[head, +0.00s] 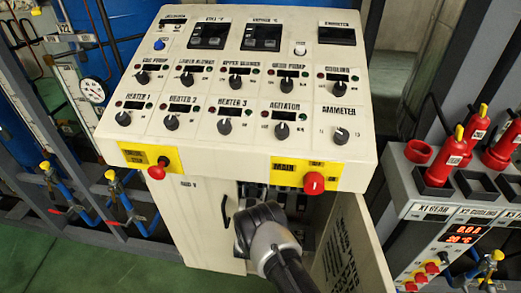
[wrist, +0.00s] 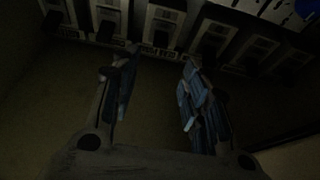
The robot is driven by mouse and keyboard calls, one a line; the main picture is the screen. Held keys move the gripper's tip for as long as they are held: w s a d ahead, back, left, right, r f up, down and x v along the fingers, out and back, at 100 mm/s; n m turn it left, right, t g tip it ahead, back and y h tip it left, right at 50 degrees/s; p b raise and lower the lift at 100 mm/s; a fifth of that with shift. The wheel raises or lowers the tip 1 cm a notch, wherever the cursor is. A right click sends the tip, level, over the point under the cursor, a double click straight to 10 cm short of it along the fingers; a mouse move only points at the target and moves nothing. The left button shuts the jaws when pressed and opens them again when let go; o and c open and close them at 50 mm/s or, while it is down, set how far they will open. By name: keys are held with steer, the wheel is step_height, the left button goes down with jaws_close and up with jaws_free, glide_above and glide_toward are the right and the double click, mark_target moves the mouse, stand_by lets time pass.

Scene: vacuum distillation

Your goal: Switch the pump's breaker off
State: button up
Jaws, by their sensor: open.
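A row of several breakers (wrist: 163,22) runs along the top of the dim wrist view, with pale faces and dark levers. Their small labels are too dark to read, so I cannot tell which is the pump's breaker or how its lever stands. My gripper (wrist: 158,60) is open and empty, its two blue-padded fingers pointing at the row just below it, apart from the levers as far as I can see. In the head view my wrist reaches into the lower cabinet, and the fingers are hidden there.
The open cabinet door (head: 350,250) stands to the right of my arm. A unit with red holders (head: 435,170) stands further right.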

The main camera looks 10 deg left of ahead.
steer(key=b+x, duration=0.3)
steer(key=x, duration=0.8)
steer(key=shift+w+r, duration=0.2)
steer(key=shift+w, duration=0.15)
steer(key=shift+c, duration=0.2)
steer(key=shift+f, duration=0.1)
jaws_close()
